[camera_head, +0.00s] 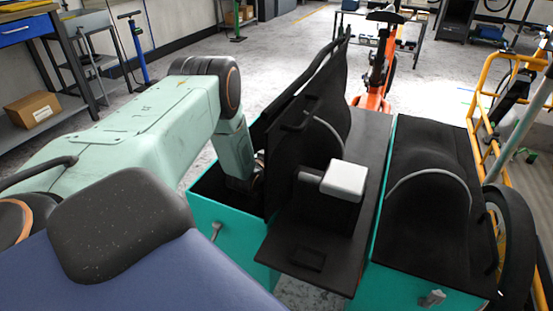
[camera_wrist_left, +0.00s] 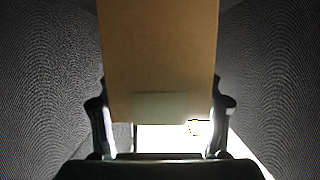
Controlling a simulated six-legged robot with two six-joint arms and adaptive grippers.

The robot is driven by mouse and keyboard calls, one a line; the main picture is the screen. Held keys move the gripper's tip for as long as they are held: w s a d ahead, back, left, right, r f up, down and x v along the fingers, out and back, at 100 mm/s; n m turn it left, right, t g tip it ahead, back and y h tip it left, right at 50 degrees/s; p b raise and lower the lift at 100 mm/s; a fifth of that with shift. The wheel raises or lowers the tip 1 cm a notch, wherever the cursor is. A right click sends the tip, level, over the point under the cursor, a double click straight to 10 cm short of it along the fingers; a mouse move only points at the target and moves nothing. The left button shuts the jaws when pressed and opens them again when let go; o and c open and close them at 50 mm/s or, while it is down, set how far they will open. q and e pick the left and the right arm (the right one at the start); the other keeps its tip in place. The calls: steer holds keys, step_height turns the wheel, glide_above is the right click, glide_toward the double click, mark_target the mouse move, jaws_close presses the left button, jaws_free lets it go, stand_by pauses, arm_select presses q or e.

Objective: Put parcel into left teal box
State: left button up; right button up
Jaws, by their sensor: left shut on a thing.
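The left teal box (camera_head: 228,232) stands in front of me in the head view, with its black lid (camera_head: 320,125) raised. My left arm reaches down into its opening, and the fingers are hidden there by the arm and lid. In the left wrist view my left gripper (camera_wrist_left: 160,108) is shut on the parcel (camera_wrist_left: 160,60), a plain brown cardboard piece between its two fingers. Dark walls show on both sides of the parcel. Whether the parcel touches the box floor cannot be told. My right gripper is not in view.
A second teal box (camera_head: 405,287) with a closed black top (camera_head: 430,190) stands to the right. A yellow bike frame (camera_head: 480,125) is at the right. A shelf with a cardboard box (camera_head: 32,110) stands at the left.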

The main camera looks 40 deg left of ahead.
arm_select(q)
steer(key=shift+f+b, duration=0.3)
steer(key=o, duration=1.6)
steer(key=shift+f, duration=0.1)
steer(key=shift+r+p, duration=0.4)
steer(key=shift+r, duration=0.05)
steer(key=shift+p+v, duration=5.1)
steer(key=shift+v, duration=0.95)
